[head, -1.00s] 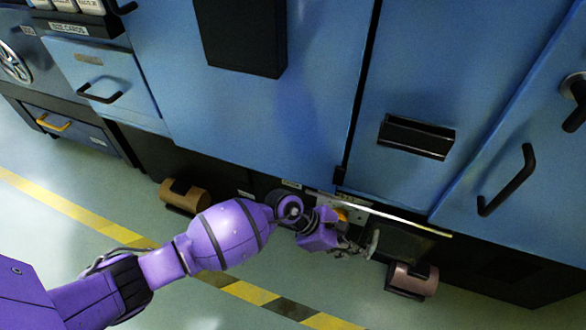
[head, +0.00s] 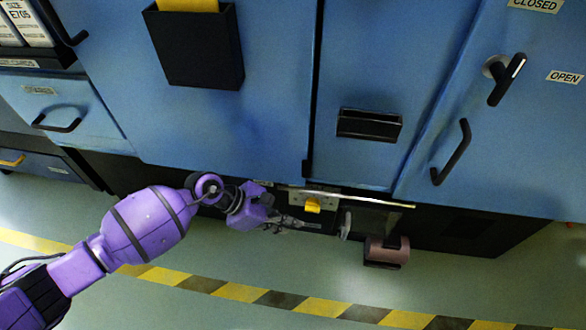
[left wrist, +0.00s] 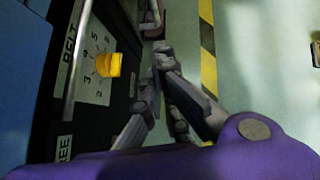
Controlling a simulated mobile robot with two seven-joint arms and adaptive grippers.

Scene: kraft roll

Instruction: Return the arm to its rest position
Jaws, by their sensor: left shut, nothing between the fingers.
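My left arm (head: 150,222) is purple and reaches in from the lower left in the head view. My left gripper (head: 310,227) is low in front of the machine's dark base, just below a yellow knob (head: 313,205). In the left wrist view the gripper's fingers (left wrist: 158,62) are together at the tips with nothing between them. The yellow knob (left wrist: 109,65) sits on a numbered plate to the left of the fingers, apart from them. My right gripper is in neither view.
A metal rail (head: 345,197) runs above the knob. A pinkish-brown roll (head: 387,251) sits low to the right of the gripper. Blue cabinets with black handles (head: 451,152) stand behind. The floor (head: 200,312) with its yellow-black stripe (head: 236,291) is clear.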

